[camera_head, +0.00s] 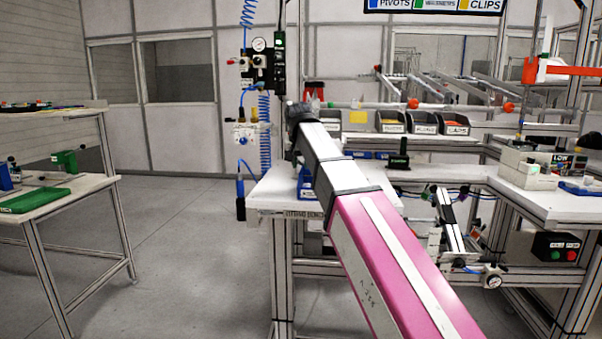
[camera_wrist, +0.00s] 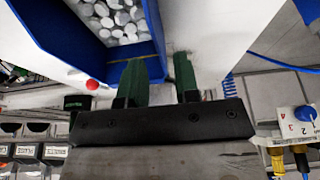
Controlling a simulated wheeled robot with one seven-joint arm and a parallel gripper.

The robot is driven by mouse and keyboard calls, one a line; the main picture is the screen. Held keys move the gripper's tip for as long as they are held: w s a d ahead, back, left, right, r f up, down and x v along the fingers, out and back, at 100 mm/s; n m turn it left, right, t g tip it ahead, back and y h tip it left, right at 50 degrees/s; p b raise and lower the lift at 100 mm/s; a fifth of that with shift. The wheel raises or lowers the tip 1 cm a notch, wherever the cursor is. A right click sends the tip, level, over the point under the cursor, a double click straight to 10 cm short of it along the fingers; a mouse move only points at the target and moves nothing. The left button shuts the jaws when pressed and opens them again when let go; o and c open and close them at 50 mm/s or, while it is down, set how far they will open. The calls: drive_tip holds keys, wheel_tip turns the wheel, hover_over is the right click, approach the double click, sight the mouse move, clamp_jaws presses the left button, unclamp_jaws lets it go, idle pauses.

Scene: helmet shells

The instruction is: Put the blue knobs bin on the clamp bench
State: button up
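The blue bin (camera_wrist: 152,30), holding several white round knobs, shows at the upper left of the wrist view and sits on the white bench top. My gripper (camera_wrist: 158,66) has two green fingers standing apart. The left finger overlaps the bin's near wall in the picture, and the right finger is outside the bin. A light gap shows between them; contact with the wall is unclear. In the head view, a blue piece (camera_head: 306,184), apparently this bin, shows beside my arm on the bench (camera_head: 275,195). My arm hides much of it and the fingertips. The bench label is hard to read.
Labelled grey part bins (camera_head: 391,122) stand on a rack behind. A blue coiled hose and regulator (camera_head: 245,133) hang left of the bench. Another table (camera_head: 92,184) with a green tray (camera_head: 35,200) is far left. Open floor lies between.

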drive_tip(key=v, duration=0.6)
drive_tip(key=shift+r, duration=0.15)
drive_tip(key=shift+o, duration=0.4)
drive_tip(key=shift+s+r, duration=0.1)
drive_tip(key=shift+r, duration=0.15)
drive_tip(key=s+d, duration=0.1)
drive_tip(key=d, duration=1)
drive_tip(key=shift+w+a+x, duration=0.1)
drive_tip(key=shift+a+x, duration=0.05)
drive_tip(key=shift+x, duration=1.5)
drive_tip(key=shift+w+a+x, duration=0.1)
drive_tip(key=shift+a+x, duration=0.05)
drive_tip(key=shift+x, duration=1.5)
drive_tip(key=shift+w+a+x, duration=0.1)
drive_tip(key=shift+a+x, duration=0.05)
drive_tip(key=shift+x, duration=1.45)
drive_tip(key=shift+w+f+t, duration=0.15)
drive_tip(key=shift+f+t, duration=0.1)
drive_tip(key=shift+t, duration=0.05)
drive_tip(key=shift+f, duration=0.25)
clamp_jaws()
